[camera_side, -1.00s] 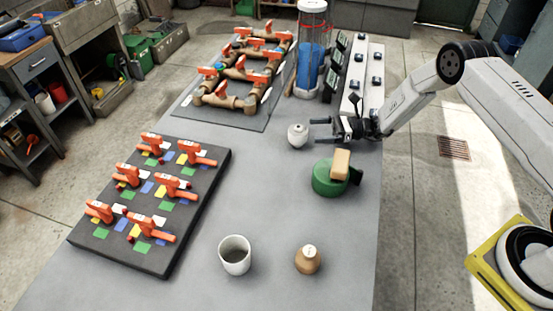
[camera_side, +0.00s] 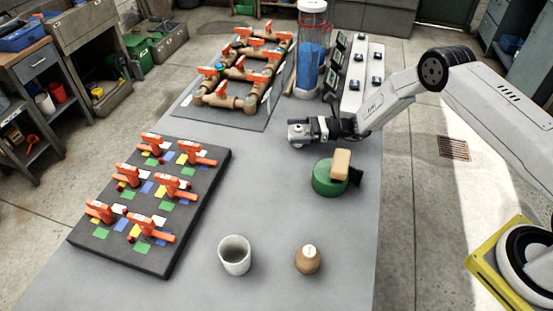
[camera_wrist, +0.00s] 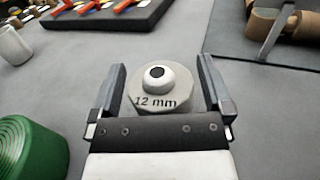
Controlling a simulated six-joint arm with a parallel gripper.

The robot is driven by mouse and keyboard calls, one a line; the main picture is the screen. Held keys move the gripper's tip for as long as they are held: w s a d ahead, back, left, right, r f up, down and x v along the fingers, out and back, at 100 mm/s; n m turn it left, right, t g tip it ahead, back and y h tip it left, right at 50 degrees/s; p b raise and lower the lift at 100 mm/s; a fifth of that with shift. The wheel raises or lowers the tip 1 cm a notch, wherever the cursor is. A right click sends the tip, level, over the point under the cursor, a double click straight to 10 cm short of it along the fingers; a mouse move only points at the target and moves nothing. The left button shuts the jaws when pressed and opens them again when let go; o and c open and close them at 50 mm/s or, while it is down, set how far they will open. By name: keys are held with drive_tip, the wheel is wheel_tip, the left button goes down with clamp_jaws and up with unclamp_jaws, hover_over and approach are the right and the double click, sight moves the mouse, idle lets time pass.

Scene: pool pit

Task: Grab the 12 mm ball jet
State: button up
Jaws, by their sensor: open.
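The 12 mm ball jet (camera_wrist: 157,100) is a pale grey, rounded fitting with a dark hole in its top and "12 mm" marked on its near face. In the wrist view it stands between the two fingers of my gripper (camera_wrist: 163,90), with small gaps visible at the sides. My gripper is open around it, low over the table. In the side view the jet (camera_side: 297,130) is partly hidden by my gripper (camera_side: 303,131), which reaches it from the right.
A green round object with a tan block (camera_side: 341,163) stands just in front of my gripper. A grey cup (camera_side: 235,255) and a brown fitting (camera_side: 308,260) stand at the front. The table's middle is clear.

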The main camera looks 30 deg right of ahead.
idle(0.4)
drive_tip(key=c, duration=1.1)
drive_tip(key=shift+o, duration=0.2)
drive_tip(key=shift+r, duration=0.2)
drive_tip(key=shift+r, duration=0.95)
drive_tip(key=s+d+r, duration=0.2)
drive_tip(key=s+r, duration=0.8)
drive_tip(key=s, duration=0.3)
drive_tip(key=shift+s+r, duration=0.35)
drive_tip(key=shift+s, duration=0.05)
